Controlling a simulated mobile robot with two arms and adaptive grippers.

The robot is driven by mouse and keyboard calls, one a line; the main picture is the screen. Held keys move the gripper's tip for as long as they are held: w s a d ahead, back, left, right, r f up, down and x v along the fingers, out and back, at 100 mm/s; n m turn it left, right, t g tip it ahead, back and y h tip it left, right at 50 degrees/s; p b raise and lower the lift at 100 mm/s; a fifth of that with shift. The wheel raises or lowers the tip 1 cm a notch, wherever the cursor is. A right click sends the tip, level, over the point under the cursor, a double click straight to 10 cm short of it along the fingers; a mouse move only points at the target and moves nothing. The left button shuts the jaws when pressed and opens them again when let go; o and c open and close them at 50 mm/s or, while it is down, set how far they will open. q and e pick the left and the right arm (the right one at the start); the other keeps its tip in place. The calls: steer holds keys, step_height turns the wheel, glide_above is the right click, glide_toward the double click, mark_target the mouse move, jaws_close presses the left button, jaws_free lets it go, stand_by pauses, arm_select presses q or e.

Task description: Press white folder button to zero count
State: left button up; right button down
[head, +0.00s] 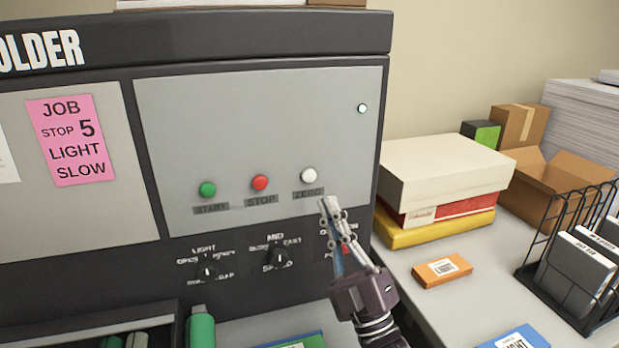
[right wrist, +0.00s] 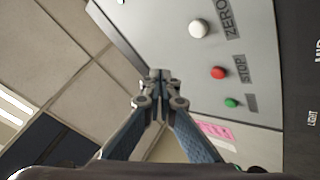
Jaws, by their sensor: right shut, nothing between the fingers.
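The white button (head: 308,176) labelled ZERO sits on the grey panel (head: 250,130) of the folder machine, right of the red STOP button (head: 260,183) and green START button (head: 208,189). My right gripper (head: 328,203) is shut and empty, with its tips just below and right of the white button in the head view. In the right wrist view the white button (right wrist: 198,28) stands clear of the gripper tips (right wrist: 159,75), up and to the right of them. I cannot tell the exact gap to the panel. My left gripper is not in view.
Below the panel are dark knobs (head: 280,258) with labels. A pink note (head: 70,140) reads JOB STOP 5 LIGHT SLOW. On the table at right are a white-lidded box (head: 445,170), an orange packet (head: 441,271) and a black wire rack (head: 565,290).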

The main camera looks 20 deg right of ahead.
mark_target(309, 176)
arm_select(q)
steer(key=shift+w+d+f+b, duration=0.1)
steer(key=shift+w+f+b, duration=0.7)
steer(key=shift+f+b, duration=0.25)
arm_select(e)
steer(key=w, duration=0.7)
steer(key=shift+w, duration=0.4)
steer(key=shift+a, duration=0.1)
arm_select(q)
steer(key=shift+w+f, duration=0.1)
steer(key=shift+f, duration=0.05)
arm_select(e)
steer(key=shift+w, duration=0.45)
arm_select(q)
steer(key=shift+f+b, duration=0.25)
steer(key=shift+b, duration=0.1)
arm_select(e)
steer(key=shift+w, duration=0.45)
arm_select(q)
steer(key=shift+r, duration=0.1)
arm_select(e)
steer(key=shift+s, duration=0.15)
arm_select(q)
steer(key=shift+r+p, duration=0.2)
steer(key=shift+p, duration=0.1)
arm_select(e)
steer(key=shift+s, duration=0.75)
